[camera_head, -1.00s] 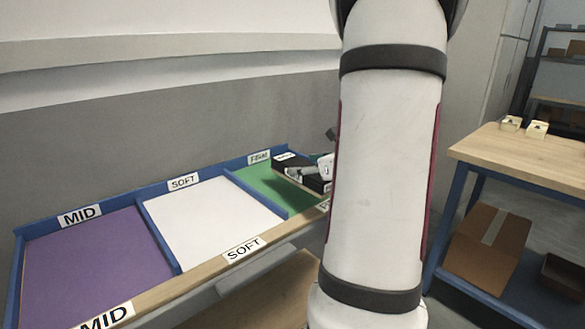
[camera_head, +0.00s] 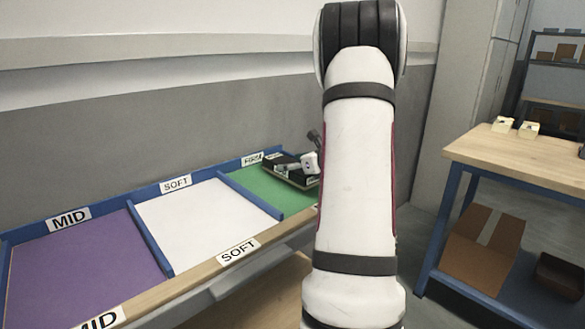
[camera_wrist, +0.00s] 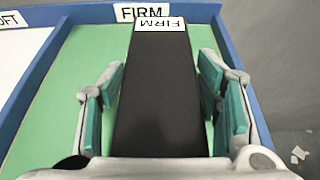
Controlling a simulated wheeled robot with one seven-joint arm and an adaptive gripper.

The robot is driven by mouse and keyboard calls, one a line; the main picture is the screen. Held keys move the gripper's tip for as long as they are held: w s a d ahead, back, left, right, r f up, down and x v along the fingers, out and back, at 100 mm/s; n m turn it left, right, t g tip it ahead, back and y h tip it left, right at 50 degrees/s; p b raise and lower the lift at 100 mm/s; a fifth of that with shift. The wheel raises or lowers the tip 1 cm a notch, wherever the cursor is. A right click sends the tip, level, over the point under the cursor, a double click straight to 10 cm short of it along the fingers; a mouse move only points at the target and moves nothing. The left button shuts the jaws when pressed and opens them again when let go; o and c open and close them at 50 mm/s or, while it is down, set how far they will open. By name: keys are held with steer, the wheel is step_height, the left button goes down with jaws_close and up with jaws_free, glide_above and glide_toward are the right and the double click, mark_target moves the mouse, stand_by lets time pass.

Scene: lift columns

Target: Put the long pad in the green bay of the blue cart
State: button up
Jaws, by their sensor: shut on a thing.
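The long pad (camera_wrist: 160,90) is a black slab with a white FIRM label at its far end. In the wrist view it lies between the teal-padded fingers of my gripper (camera_wrist: 163,100), which is shut on it. The green bay (camera_wrist: 60,115) shows beneath and beside it, with a FIRM label on its blue back wall. In the head view the pad (camera_head: 285,179) is over the green bay (camera_head: 245,182) at the right end of the blue cart (camera_head: 125,205). My arm partly hides that end. I cannot tell whether the pad touches the bay floor.
The cart's white SOFT bay (camera_head: 195,220) and purple MID bay (camera_head: 85,270) are empty, split by blue dividers. A wood-topped bench (camera_head: 520,165) stands at right, with small cream blocks on top and a cardboard box (camera_head: 480,250) below. A grey wall runs behind the cart.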

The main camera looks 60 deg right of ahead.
steer(key=shift+f, duration=0.1)
steer(key=o, duration=1.5)
steer(key=shift+f, duration=0.1)
steer(key=shift+o, duration=0.2)
